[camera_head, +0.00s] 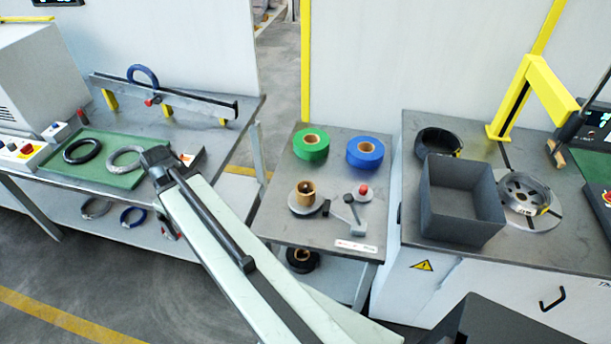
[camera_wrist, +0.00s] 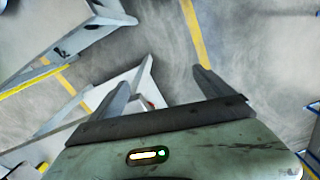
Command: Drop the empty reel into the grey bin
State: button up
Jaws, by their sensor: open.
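The grey bin (camera_head: 462,215) is an open square box on the right-hand bench, and no contents show in it. A brown cardboard core (camera_head: 305,195), which looks like the empty reel, stands upright on a pale round plate on the middle table. My arm reaches toward the left bench, and its dark end (camera_head: 158,160) is left of the core and far from the bin. In the wrist view my gripper (camera_wrist: 160,84) has its two fingers spread, with only floor and bench frame beyond them. The core and bin are not recognisable there.
Green (camera_head: 311,144) and blue (camera_head: 364,153) tape rolls lie behind the core. A small lever with a red knob (camera_head: 363,190) is right of it. A black coil (camera_head: 438,142), a round chuck (camera_head: 524,194) and a yellow arm (camera_head: 527,88) surround the bin.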

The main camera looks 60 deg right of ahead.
jog(key=s+d+n, duration=0.1)
jog(key=s+d, duration=0.2)
jog(key=d, duration=0.5)
jog(key=s+d, duration=0.3)
jog(key=d, duration=0.6)
jog(key=n, duration=0.2)
send_over(305, 192)
jog(key=shift+d+r, duration=0.15)
jog(key=shift+d, duration=0.2)
notch_tip(305, 192, down, 8)
jog(key=b, duration=0.8)
jog(key=shift+w, duration=0.1)
jog(key=shift+r, duration=0.1)
jog(key=c, duration=1.6)
jog(key=shift+r+p, duration=4.75)
jog(key=shift+p, duration=0.2)
jog(key=shift+r, duration=0.1)
